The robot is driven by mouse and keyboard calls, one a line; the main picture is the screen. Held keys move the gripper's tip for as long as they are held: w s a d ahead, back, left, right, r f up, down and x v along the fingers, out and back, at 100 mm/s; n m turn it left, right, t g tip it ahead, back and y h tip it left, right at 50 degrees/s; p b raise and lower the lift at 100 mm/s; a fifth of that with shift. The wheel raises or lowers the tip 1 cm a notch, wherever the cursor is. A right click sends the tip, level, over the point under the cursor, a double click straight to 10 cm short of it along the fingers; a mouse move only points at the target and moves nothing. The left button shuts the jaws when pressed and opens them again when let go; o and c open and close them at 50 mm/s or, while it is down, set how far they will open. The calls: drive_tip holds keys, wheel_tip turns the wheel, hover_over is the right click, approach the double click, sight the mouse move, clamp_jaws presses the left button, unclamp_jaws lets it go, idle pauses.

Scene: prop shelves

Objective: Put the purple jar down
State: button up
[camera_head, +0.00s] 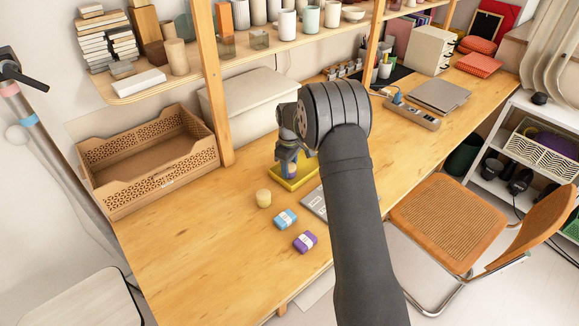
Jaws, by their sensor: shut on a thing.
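My gripper (287,163) points down over a yellow tray (307,179) in the middle of the wooden table. It is shut on the purple jar (290,171), which shows only as a small purplish patch between the fingers. The fingers and wrist hide most of the jar. I cannot tell whether its base touches the tray or hangs just above it.
A grey flat object (315,203) is partly behind my arm. A wooden crate (150,172) stands left. The front left table is clear.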

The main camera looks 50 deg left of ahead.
sight(290, 165)
drive_tip(key=shift+f, duration=0.15)
drive_tip(key=o, duration=0.7)
wheel_tip(290, 165, up, 12)
drive_tip(key=shift+r, duration=0.15)
idle(0.4)
wheel_tip(290, 165, down, 12)
drive_tip(key=shift+f, duration=0.1)
drive_tip(key=shift+r, duration=2)
drive_tip(key=shift+f, duration=0.1)
